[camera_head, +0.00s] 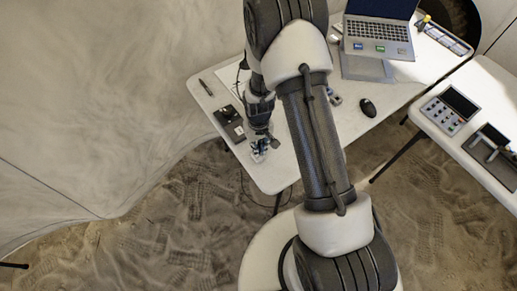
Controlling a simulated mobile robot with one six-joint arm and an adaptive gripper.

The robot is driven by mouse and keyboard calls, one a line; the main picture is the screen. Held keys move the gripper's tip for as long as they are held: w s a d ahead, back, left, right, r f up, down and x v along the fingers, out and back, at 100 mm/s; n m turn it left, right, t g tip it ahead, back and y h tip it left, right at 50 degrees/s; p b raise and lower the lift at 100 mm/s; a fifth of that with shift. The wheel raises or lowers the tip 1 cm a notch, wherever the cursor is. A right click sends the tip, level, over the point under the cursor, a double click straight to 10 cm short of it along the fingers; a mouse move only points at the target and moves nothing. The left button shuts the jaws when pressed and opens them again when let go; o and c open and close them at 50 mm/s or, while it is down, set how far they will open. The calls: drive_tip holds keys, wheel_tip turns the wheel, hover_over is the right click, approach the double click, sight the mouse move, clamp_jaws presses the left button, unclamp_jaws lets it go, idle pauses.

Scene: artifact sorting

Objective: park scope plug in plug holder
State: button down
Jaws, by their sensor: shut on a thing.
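My gripper (260,153) is at the front left corner of the white table (270,181), pointing down just above or at the tabletop. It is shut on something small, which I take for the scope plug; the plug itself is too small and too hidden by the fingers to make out. A thin dark cable hangs below the table's front edge near the gripper. A black box-like device (229,117) lies on the table just left of and behind the gripper. I cannot tell which thing is the plug holder.
A laptop (377,32) on a stand, a black mouse (368,107) and a pen (206,87) are on the same table. A second white table (487,80) at the right bears a grey panel with knobs (450,110). My arm hides the table's middle.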

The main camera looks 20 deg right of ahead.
drive_tip(key=shift+f, duration=0.65)
drive_tip(key=shift+f, duration=0.15)
drive_tip(key=c, duration=1.7)
unclamp_jaws()
